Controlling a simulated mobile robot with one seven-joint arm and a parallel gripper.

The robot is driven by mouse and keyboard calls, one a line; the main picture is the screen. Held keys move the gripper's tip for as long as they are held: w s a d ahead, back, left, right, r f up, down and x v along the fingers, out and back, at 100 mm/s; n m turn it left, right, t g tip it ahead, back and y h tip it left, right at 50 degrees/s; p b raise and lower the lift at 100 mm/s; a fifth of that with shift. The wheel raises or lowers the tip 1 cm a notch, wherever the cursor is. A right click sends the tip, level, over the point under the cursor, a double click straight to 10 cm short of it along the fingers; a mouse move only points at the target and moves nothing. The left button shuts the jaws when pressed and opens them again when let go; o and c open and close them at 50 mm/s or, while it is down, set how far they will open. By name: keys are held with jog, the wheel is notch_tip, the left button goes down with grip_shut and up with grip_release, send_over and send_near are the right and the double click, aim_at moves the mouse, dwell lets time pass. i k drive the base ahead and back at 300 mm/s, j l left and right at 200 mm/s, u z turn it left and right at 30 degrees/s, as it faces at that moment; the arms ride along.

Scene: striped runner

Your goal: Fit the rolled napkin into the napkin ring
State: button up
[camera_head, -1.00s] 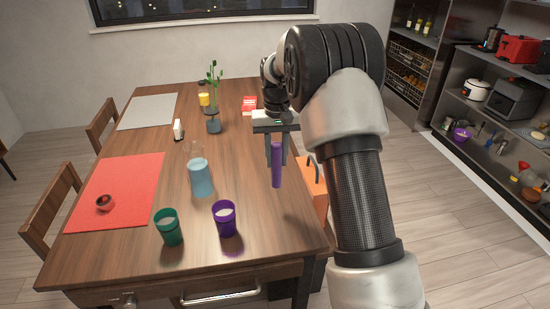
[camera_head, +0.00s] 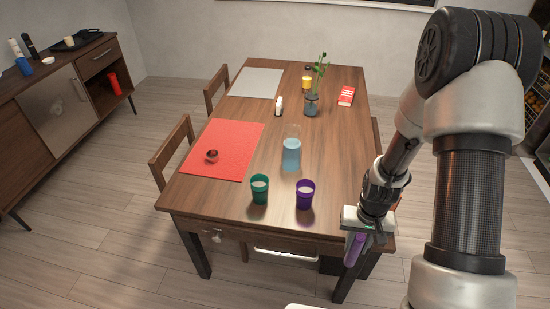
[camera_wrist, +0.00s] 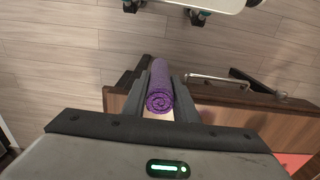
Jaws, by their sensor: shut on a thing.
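The purple rolled napkin (camera_wrist: 159,88) is held between the two fingers of my gripper (camera_wrist: 160,95), its spiral end facing the wrist camera. In the head view my gripper (camera_head: 362,238) is at the near right corner of the table, pointing down, with the purple napkin (camera_head: 354,250) hanging below it, partly hidden by the fingers. A small dark red ring-like object (camera_head: 212,156), which looks like the napkin ring, sits on the red placemat (camera_head: 235,135) at the table's left side, well apart from my gripper. Its opening is too small to make out clearly.
The wooden table (camera_head: 262,208) also holds a green cup (camera_head: 259,190), a purple cup (camera_head: 305,195), a glass carafe of blue liquid (camera_head: 291,155), a plant vase (camera_head: 311,105) and a grey placemat (camera_head: 255,83). Chairs stand at left. A sideboard (camera_head: 60,110) is far left.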

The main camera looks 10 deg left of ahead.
aim_at(210, 154)
jog(key=j+z, duration=0.15)
jog(key=j, duration=1.25)
jog(key=k+j+z, duration=0.15)
jog(key=j, duration=1.2)
jog(key=i, duration=0.05)
